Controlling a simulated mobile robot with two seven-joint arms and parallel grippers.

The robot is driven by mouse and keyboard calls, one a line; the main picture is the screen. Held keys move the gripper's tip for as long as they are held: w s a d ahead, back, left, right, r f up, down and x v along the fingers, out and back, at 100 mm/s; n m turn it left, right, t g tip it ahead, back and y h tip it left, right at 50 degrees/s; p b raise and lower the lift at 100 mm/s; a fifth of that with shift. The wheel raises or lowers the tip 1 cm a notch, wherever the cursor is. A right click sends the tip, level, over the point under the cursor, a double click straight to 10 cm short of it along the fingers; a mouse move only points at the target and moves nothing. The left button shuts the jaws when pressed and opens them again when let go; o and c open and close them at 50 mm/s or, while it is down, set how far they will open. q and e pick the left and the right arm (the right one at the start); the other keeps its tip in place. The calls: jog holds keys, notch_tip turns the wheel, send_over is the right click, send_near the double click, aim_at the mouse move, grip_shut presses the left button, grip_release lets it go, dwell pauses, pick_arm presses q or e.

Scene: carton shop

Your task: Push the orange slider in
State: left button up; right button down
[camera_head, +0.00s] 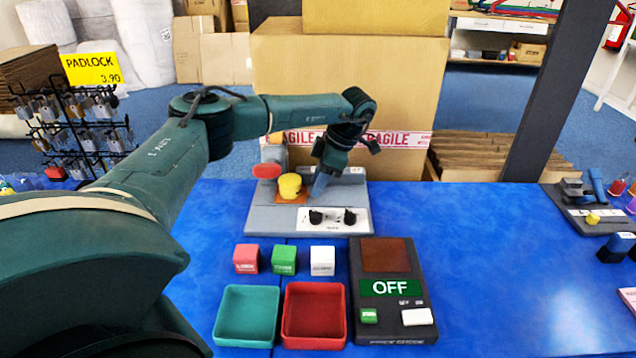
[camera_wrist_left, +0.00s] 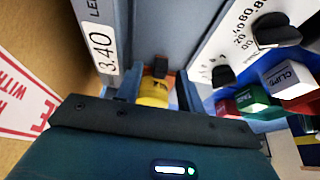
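A grey panel device (camera_head: 262,219) stands at the back of the blue table. On it a small orange plate (camera_head: 282,199) lies under a yellow cylinder (camera_head: 290,184); I cannot tell whether this plate is the slider. My left gripper (camera_head: 319,187) reaches down over the device, just right of the yellow cylinder, and hides part of the panel. In the left wrist view the gripper (camera_wrist_left: 156,90) has its fingers apart. A yellow part (camera_wrist_left: 153,93) and a dark block (camera_wrist_left: 160,67) show between and beyond them; contact is unclear. My right gripper is not in view.
A red knob (camera_head: 267,171) and a white plate with black dials (camera_head: 333,218) belong to the device. In front are red (camera_head: 246,259), green (camera_head: 284,260) and white (camera_head: 322,260) blocks, two trays and an OFF box (camera_head: 391,343). A large carton (camera_head: 350,85) stands behind.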

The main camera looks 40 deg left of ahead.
pick_arm(q)
jog(key=shift+a+f, duration=0.1)
jog(key=shift+f, duration=0.15)
jog(key=shift+c, duration=0.6)
grip_shut()
